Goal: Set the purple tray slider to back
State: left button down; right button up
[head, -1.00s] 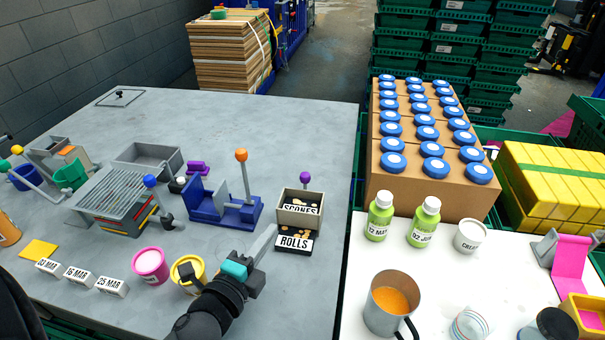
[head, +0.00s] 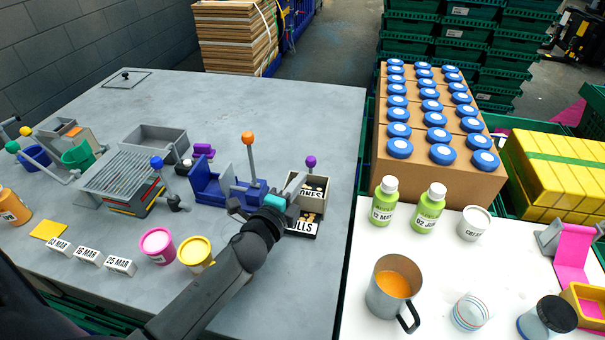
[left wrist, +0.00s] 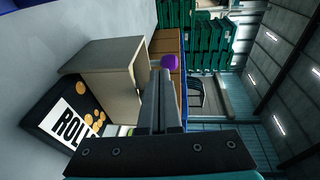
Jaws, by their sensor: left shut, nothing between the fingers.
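The tray unit has a beige upper box (head: 318,207) marked SCONES, a dark lower tray marked ROLLS (head: 304,232) in front, and a round purple knob (head: 311,161) behind the box. My left gripper (head: 297,182) is shut and empty at the left side of the box, partly covering it and its labels. In the left wrist view the shut fingers (left wrist: 161,100) point toward the purple knob (left wrist: 169,61), beside the beige box (left wrist: 112,75). The ROLLS tray (left wrist: 68,115) holds round tan pieces. I cannot tell whether the fingers touch the box. My right gripper is out of view.
A blue fixture (head: 215,185) with an orange-topped lever (head: 248,138) stands just left of my gripper. Pink (head: 157,245) and yellow (head: 195,252) tubs sit in front. Green bottles (head: 384,200) stand on the white table at right.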

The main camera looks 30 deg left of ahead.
pick_arm(q)
jog(key=shift+w+r, duration=0.2)
jog(key=shift+w, duration=0.85)
jog(key=shift+a, duration=0.1)
jog(key=shift+w+a, duration=0.25)
jog(key=shift+w, duration=0.65)
jog(key=shift+w+a, duration=0.2)
jog(key=shift+w, duration=0.7)
